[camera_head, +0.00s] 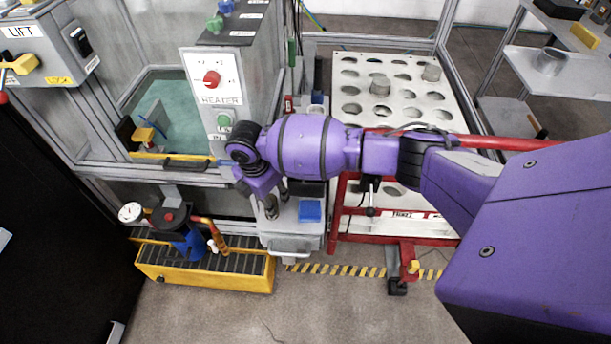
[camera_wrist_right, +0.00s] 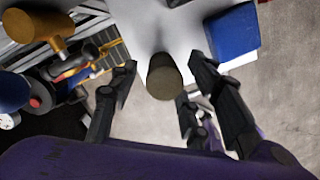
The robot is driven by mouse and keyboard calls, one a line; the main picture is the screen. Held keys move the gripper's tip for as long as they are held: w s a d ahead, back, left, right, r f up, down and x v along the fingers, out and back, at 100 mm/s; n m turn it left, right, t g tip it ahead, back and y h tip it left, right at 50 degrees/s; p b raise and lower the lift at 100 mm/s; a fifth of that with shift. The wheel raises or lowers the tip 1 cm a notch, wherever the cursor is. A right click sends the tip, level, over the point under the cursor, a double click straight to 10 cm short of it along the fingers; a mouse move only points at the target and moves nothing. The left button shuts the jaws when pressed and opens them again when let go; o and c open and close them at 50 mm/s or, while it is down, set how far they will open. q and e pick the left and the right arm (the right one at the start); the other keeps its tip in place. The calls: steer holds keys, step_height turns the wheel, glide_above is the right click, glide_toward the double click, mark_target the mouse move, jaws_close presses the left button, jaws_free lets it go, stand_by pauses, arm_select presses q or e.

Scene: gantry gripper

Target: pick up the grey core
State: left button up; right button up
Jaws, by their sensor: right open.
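The grey core (camera_wrist_right: 163,76) is a short dark-grey cylinder standing on a pale surface in the right wrist view. My right gripper (camera_wrist_right: 160,66) is open, with its fingers on both sides of the core and visible gaps between them and it. In the head view my right gripper (camera_head: 275,200) points down over a white-grey stand (camera_head: 294,235). There the wrist and fingers largely cover the core, so I cannot make it out clearly. My left gripper is not in view.
A blue block (camera_head: 310,210) sits on the stand close to my fingers, also seen in the wrist view (camera_wrist_right: 232,32). A yellow grated tray (camera_head: 205,273) with a blue valve is left. A perforated rack (camera_head: 400,118) holding two grey cylinders stands behind my arm.

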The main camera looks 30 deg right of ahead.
steer(key=shift+w+f, duration=0.2)
steer(key=shift+f, duration=0.65)
steer(key=shift+c, duration=0.4)
steer(key=shift+r, duration=0.1)
steer(key=c, duration=1)
steer(key=shift+o, duration=0.2)
steer(key=shift+r, duration=0.1)
